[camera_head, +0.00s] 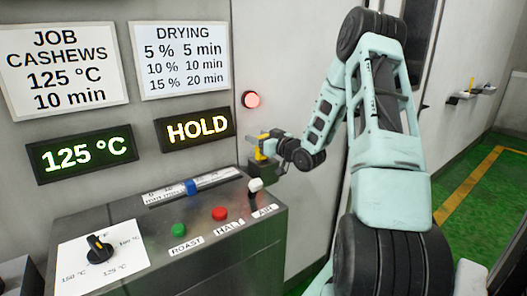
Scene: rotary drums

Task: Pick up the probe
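A small yellow piece (262,144) that may be the probe shows above a dark block near the panel's back right corner. My gripper (268,141) is at this yellow piece, at the end of my pale green arm. The fingers are very small here and overlap the yellow piece. I cannot tell whether they are open or shut, or whether they touch it.
The control panel (130,217) has a black dial (98,246), a green button (179,231), a red button (219,214), a white-knobbed lever (255,185) and a blue slider (191,187). A small shelf (463,96) is at right.

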